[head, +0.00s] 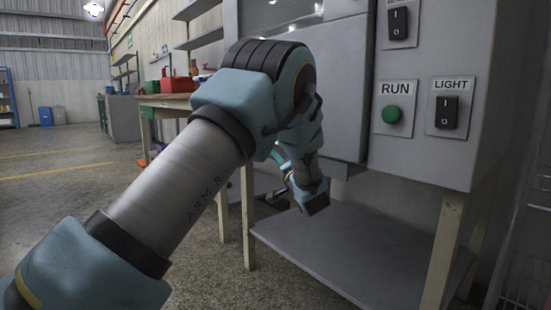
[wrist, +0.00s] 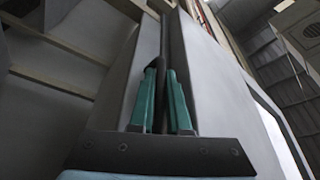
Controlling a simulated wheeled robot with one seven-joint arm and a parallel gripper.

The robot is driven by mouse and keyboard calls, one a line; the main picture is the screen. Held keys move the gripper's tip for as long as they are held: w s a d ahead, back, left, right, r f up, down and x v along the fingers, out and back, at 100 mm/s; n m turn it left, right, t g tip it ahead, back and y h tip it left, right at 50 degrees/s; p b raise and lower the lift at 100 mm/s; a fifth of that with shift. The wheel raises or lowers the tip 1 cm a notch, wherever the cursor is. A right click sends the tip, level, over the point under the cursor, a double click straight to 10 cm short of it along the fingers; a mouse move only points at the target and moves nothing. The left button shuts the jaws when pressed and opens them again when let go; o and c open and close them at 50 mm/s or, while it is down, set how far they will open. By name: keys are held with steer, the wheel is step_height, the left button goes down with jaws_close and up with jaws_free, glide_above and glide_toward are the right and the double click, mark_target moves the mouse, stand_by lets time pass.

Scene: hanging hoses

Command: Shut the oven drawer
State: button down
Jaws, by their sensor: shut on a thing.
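The oven is a grey metal cabinet (head: 425,150) at the right of the head view, with a flat grey front panel (head: 343,100) left of its switches. My gripper (wrist: 161,85) shows in the wrist view with two teal fingers closed on a dark bar handle (wrist: 165,40). A grey panel (wrist: 200,70) lies close behind the bar; it looks like the drawer front. In the head view my arm hides the handle and most of the gripper. I cannot tell how far the drawer stands out.
The green RUN button (head: 392,114) and LIGHT switch (head: 446,112) are on the cabinet face. A wooden-legged stand with a grey lower shelf (head: 345,250) is under the cabinet. A bench with a red box (head: 178,84) stands behind my arm. Open floor (head: 60,180) lies left.

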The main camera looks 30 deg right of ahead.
steer(key=c, duration=0.9)
jaws_free()
steer(key=shift+d, duration=0.15)
steer(key=shift+s, duration=0.15)
steer(key=shift+p+v, duration=1.9)
steer(key=shift+v, duration=3.45)
steer(key=shift+f, duration=0.1)
